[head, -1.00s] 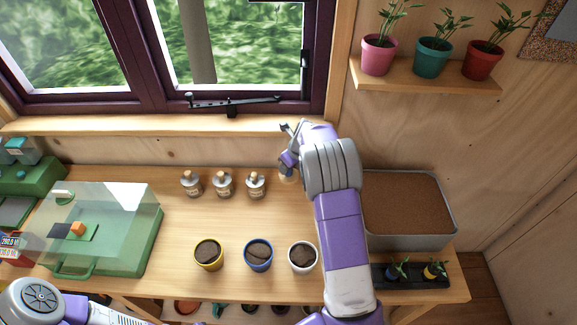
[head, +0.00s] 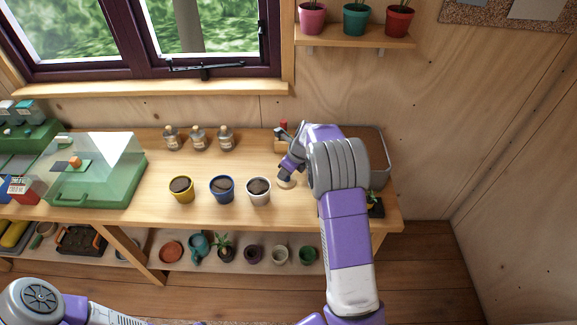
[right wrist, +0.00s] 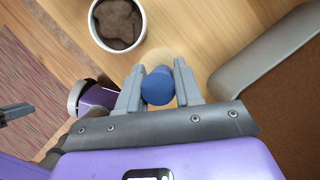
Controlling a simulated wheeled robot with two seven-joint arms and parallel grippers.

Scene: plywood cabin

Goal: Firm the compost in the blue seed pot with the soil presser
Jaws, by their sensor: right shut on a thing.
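The blue seed pot (head: 222,191) stands on the bench between a yellow pot (head: 181,190) and a white pot (head: 259,193), each holding dark compost. My right gripper (head: 287,172) is just right of the white pot, shut on the soil presser. The presser's pale disc (head: 286,183) shows below the fingers in the head view. In the right wrist view its blue knob (right wrist: 158,86) sits between the fingertips, and the white pot's rim (right wrist: 95,30) is just beyond. The blue pot is outside that view.
Several small bottles (head: 198,139) stand behind the pots. A green propagator with a clear lid (head: 95,180) is at the left. A compost tray (head: 380,160) is at the right, partly behind my right arm. Bare bench lies between pots and bottles.

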